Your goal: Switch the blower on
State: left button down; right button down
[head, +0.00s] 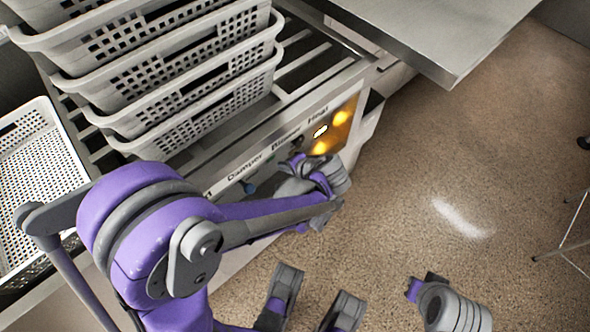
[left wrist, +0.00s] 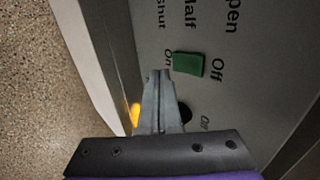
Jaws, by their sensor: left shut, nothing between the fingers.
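The control panel (head: 225,175) on the front of the machine carries the labels Damper, Blower and Heat. In the left wrist view, a green switch (left wrist: 188,64) sits between the words On, at its left, and Off, at its right. Which way it is set I cannot tell. My left gripper (left wrist: 160,74) is shut and empty, its tips close to the On side of the green switch. Whether they touch it I cannot tell. In the head view my left gripper (head: 284,167) is at the panel and hides part of it.
A blue knob (head: 250,187) shows under Damper. Yellow lights (head: 340,117) glow at the panel's right end. Stacked perforated baskets (head: 190,105) stand on the slatted top. Another white basket (head: 40,160) is at left. A metal table (head: 440,40) juts in above.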

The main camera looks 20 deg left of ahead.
pick_arm(q)
jog(key=shift+w+a+f, duration=0.1)
jog(key=shift+w+a, duration=0.15)
jog(key=shift+a, duration=0.45)
jog(key=shift+w+a, duration=0.25)
jog(key=shift+a, duration=0.4)
jog(key=shift+a, duration=0.15)
jog(key=shift+w, duration=0.1)
jog(key=shift+r+p, duration=0.45)
jog(key=shift+r, duration=0.3)
